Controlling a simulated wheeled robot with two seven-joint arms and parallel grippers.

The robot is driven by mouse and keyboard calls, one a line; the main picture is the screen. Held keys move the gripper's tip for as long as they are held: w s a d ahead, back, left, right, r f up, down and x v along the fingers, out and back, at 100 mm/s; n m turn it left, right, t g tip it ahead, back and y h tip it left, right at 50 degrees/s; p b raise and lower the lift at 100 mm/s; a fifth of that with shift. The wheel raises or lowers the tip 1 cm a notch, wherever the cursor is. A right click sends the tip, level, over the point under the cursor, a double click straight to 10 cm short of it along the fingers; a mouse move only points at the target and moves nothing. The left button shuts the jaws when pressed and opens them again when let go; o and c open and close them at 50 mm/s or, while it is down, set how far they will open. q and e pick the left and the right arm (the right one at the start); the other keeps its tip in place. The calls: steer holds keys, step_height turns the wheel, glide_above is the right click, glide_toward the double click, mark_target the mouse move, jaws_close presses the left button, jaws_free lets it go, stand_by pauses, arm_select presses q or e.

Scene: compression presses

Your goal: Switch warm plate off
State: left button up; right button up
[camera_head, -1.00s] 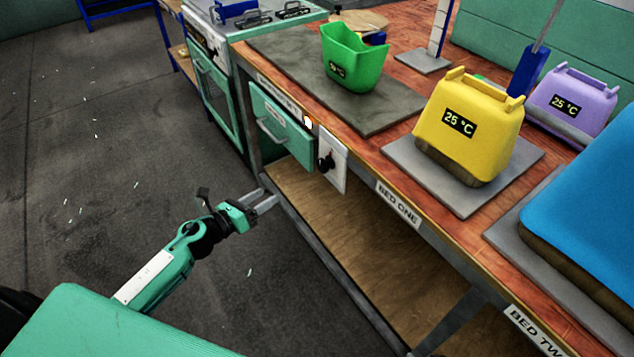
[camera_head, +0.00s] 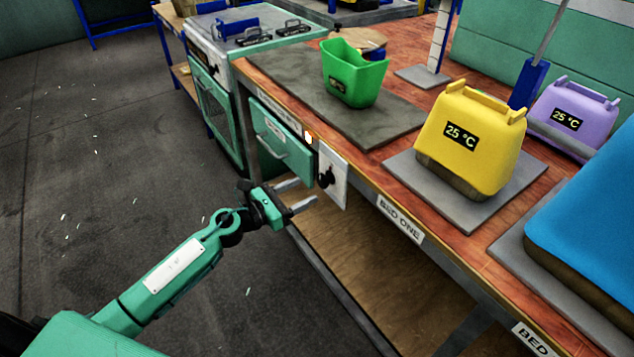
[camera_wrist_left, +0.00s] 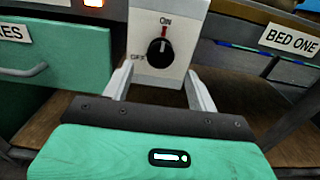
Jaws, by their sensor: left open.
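The black knob (camera_head: 326,179) sits on a white switch panel (camera_head: 338,165) on the bench front. In the left wrist view the knob (camera_wrist_left: 160,51) has its red mark pointing up at ON, with OFF to its left. An orange-white lamp (camera_head: 308,136) glows near the panel; it also shows in the left wrist view (camera_wrist_left: 94,2). A dark grey plate (camera_head: 350,122) lies on the bench top above. My left gripper (camera_head: 306,192) is open and empty, just short of the panel and slightly below the knob. Its fingers (camera_wrist_left: 158,78) straddle the knob's line, apart from it.
A green drawer (camera_head: 280,140) with a bar handle is left of the panel. A green bin (camera_head: 353,75) stands on the dark plate. A yellow press block (camera_head: 472,135) reading 25 °C sits on the right. An open wooden shelf (camera_head: 380,270) lies below the bench top.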

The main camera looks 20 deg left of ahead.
mark_target(320, 182)
arm_select(q)
steer(key=x, duration=0.5)
steer(key=shift+w+d, duration=0.2)
steer(key=c, duration=1)
